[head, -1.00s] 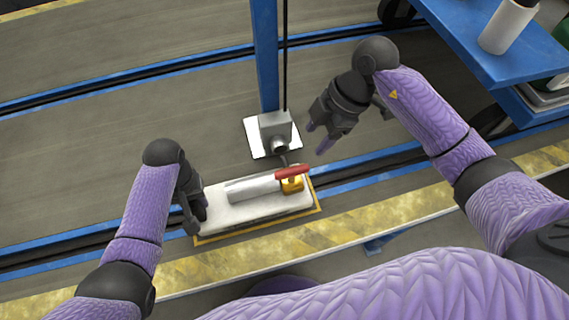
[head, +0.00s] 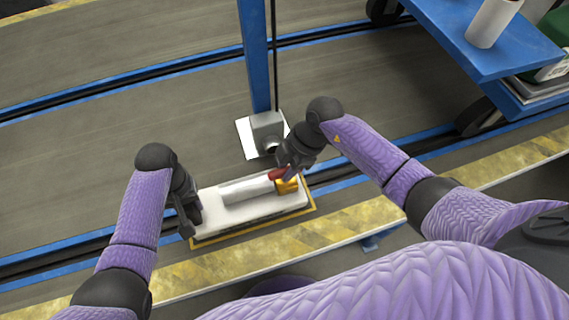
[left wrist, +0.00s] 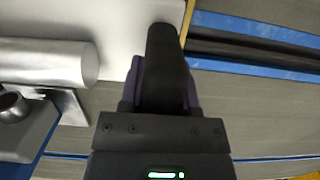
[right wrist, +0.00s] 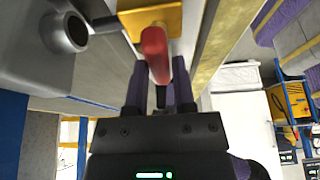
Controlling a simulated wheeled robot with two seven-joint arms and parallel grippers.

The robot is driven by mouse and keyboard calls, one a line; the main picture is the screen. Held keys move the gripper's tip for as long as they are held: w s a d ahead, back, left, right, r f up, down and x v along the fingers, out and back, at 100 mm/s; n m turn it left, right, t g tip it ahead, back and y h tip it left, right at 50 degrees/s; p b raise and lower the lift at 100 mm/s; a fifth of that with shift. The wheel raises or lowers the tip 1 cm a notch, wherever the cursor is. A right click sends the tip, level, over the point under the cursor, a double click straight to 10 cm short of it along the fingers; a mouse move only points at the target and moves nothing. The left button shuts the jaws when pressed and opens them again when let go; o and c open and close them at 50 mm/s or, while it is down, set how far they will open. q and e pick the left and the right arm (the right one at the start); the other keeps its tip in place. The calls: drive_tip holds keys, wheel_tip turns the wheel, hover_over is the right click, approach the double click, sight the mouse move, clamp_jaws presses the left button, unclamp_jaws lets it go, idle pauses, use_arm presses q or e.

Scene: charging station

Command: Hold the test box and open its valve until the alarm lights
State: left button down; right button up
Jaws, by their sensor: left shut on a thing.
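The test box is a white slab (head: 225,223) with a yellow border, carrying a silver cylinder (head: 245,190), a yellow valve body (head: 288,186) and a red valve handle (head: 277,174). My left gripper (head: 190,214) is shut on the slab's left end; its fingers (left wrist: 160,75) show at the slab's edge in the left wrist view. My right gripper (head: 288,166) is at the red handle, partly covering the valve. In the right wrist view, its fingers (right wrist: 161,85) are apart with the handle (right wrist: 155,55) between them; I cannot tell contact. No lit alarm is recognisable.
A grey block with a round nozzle (head: 267,131) stands on a white plate just behind the test box, beside a blue post (head: 254,60). A blue cart (head: 470,40) stands at the right. A yellow striped edge (head: 345,226) runs in front.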

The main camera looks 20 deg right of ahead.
clamp_jaws()
drive_tip(key=shift+n, duration=0.3)
drive_tip(key=n, duration=0.2)
drive_tip(key=n+g, duration=0.1)
drive_tip(key=shift+w+n+g, duration=0.15)
drive_tip(key=shift+n+g, duration=0.15)
drive_tip(key=shift+n, duration=0.1)
drive_tip(key=n+g, duration=0.1)
drive_tip(key=n, duration=0.2)
drive_tip(key=shift+a+n+h, duration=0.1)
drive_tip(key=shift+n+h, duration=0.2)
drive_tip(key=shift+h, duration=0.1)
drive_tip(key=n+g+h, duration=0.1)
drive_tip(key=n, duration=0.3)
drive_tip(key=shift+a+n+g+h, duration=0.15)
drive_tip(key=shift+n+h, duration=0.25)
drive_tip(key=shift+n, duration=0.5)
drive_tip(key=shift+d+n+g+h, duration=0.15)
drive_tip(key=shift+n+h, duration=0.25)
drive_tip(key=shift+n, duration=0.5)
drive_tip(key=shift+a+n, duration=0.1)
drive_tip(key=shift+n, duration=0.2)
